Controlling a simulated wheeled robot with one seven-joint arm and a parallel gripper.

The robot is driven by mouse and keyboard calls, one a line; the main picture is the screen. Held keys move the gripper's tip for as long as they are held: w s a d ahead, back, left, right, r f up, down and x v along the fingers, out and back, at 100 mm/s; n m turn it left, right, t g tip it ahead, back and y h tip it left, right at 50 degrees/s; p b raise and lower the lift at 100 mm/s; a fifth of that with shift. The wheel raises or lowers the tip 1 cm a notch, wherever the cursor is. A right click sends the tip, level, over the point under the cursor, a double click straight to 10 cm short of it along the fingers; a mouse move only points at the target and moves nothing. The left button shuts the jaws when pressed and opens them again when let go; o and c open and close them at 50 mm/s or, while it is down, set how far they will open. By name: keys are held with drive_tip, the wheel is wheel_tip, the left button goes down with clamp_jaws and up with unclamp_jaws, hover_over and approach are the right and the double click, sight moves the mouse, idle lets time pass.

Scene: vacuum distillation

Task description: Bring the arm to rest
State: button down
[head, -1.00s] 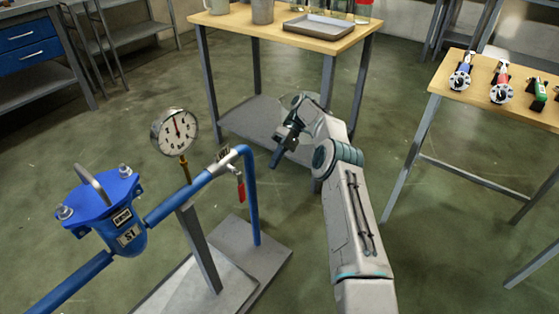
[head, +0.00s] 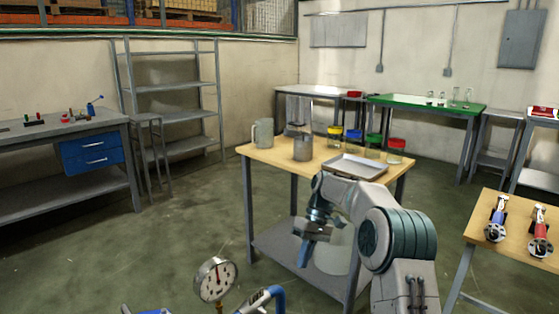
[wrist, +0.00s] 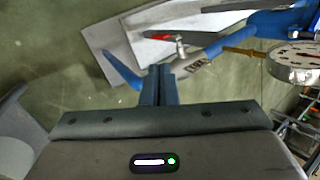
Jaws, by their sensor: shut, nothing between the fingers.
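My arm is folded in the lower right of the head view, in front of a wooden table (head: 262,157). My gripper (head: 305,256) hangs at its end, pointing down and a little left. In the wrist view my gripper (wrist: 160,72) has its two fingers together with nothing between them. Beyond the fingers there are the blue pipe (wrist: 122,66) and the grey base plate (wrist: 150,40), apart from them as far as I can tell.
A pressure gauge (head: 216,279) and blue pipe (head: 262,300) stand at the bottom, left of my gripper. Another table (head: 490,258) with valves is at right. Open floor lies left.

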drive_tip(key=s+d+r+m+t+h+p, duration=0.1)
drive_tip(key=s+d+r+m+t+p, duration=0.1)
drive_tip(key=s+r+p, duration=0.5)
drive_tip(key=s+d+r+m+t+h+p, duration=0.2)
drive_tip(key=s+r+p, duration=0.2)
drive_tip(key=s+r, duration=0.7)
drive_tip(key=s+d+r+m+t+p, duration=0.1)
drive_tip(key=s+d+r+p, duration=0.1)
drive_tip(key=s, duration=0.5)
drive_tip(key=s+d+r+m+t+p, duration=0.2)
drive_tip(key=s+r+p, duration=0.3)
drive_tip(key=s+p, duration=0.1)
drive_tip(key=shift+s+d+r+t+h, duration=0.2)
drive_tip(key=shift+s+t+h, duration=0.1)
drive_tip(key=shift+s, duration=0.1)
drive_tip(key=shift+a, duration=0.15)
